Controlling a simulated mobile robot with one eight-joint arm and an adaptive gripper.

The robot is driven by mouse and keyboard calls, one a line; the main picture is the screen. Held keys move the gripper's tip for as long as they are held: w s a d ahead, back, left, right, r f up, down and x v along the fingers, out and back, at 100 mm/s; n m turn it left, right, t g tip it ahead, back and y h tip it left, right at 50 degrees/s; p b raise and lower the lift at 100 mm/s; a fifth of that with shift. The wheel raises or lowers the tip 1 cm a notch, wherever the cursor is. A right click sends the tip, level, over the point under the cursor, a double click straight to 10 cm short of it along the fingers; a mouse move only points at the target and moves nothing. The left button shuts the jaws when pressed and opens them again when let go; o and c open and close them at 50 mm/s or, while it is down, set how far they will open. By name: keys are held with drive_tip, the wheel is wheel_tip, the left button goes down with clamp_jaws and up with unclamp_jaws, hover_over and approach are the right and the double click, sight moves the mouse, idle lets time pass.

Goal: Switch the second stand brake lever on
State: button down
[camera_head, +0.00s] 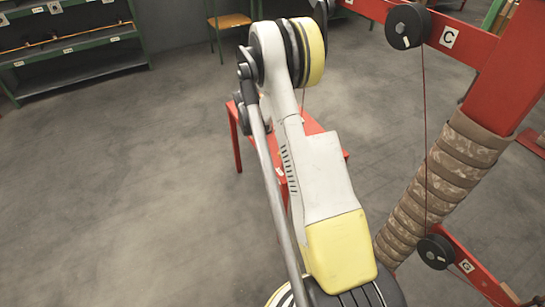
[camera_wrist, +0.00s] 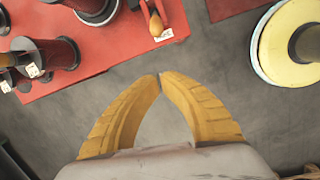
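In the wrist view, a small lever-like part with an orange-brown handle (camera_wrist: 156,24) sits at the edge of a red surface (camera_wrist: 110,58), with a white tag beside it. I cannot tell whether this is the second stand's brake lever, or read the tag. Dark red and black spool-like parts (camera_wrist: 64,53) stand on the red surface to the left. My gripper (camera_wrist: 159,77) has two yellow fingers with tips together and nothing visible between them. Its tips appear just below the handle, apart from it. In the head view, my arm covers most of the red table (camera_head: 310,124).
In the head view, a red frame (camera_head: 510,75) with black pulleys (camera_head: 408,26) and a brown wrapped column (camera_head: 440,185) stands at right. Green shelving (camera_head: 75,50) is at upper left, and a wooden-topped stool (camera_head: 229,20) stands behind. The grey floor at left is clear.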

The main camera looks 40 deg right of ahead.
drive_tip(key=shift+f, duration=0.15)
drive_tip(key=b+x, duration=0.5)
drive_tip(key=x, duration=0.5)
drive_tip(key=d, duration=0.1)
drive_tip(key=s+d+r, duration=0.1)
drive_tip(key=d+r+b, duration=0.1)
drive_tip(key=shift+s+r, duration=0.2)
drive_tip(key=shift+s, duration=0.1)
